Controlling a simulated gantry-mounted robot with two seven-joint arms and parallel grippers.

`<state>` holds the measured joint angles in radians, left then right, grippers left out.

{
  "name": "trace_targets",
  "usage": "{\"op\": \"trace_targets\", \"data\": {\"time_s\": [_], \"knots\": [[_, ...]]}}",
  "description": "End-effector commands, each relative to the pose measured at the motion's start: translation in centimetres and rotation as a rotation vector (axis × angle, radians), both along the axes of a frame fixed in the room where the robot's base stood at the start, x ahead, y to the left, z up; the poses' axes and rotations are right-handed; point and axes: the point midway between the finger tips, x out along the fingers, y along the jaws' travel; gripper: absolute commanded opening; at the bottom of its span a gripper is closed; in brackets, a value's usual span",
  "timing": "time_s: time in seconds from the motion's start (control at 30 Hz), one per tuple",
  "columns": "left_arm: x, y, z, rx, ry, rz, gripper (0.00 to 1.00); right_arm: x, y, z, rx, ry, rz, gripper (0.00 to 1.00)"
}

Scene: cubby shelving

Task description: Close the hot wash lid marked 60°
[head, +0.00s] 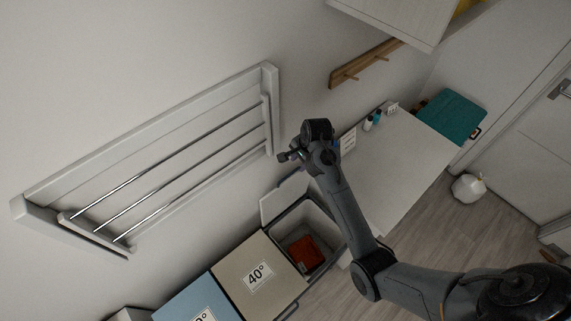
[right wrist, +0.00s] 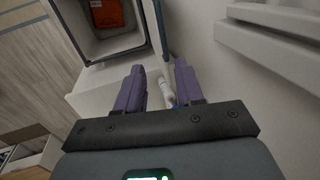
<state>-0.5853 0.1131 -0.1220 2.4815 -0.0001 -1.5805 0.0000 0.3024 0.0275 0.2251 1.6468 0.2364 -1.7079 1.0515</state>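My right gripper (head: 285,156) is above and behind that lid, near the wall. In the right wrist view its two purple fingers are apart (right wrist: 158,68), with nothing clearly held. The open bin (right wrist: 97,43) shows ahead at upper left there, with the raised lid's narrow edge (right wrist: 157,22) beside it. My left gripper is out of view.
An orange-red item (head: 304,252) lies in the open bin. A closed beige lid (head: 246,279) marked 40° and a closed blue lid (head: 190,298) with a partly cut-off label adjoin it. A drying rack (head: 150,125) projects from the wall; a white counter (head: 400,165) stands right.

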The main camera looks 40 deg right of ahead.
Motion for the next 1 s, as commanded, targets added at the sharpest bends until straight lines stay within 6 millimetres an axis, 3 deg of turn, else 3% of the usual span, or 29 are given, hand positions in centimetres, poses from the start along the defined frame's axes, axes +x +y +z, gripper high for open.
{"op": "trace_targets", "data": {"time_s": [0.17,0.63,1.0], "knots": [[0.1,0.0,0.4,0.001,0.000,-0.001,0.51,0.6,0.1,-1.2,0.002,-0.003,0.001,0.37],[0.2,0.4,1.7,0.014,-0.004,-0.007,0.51,2.5,0.2,-8.1,0.001,-0.003,0.002,0.37],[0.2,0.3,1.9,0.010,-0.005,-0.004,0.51,2.9,0.2,-9.8,0.000,-0.006,0.002,0.37]]}}
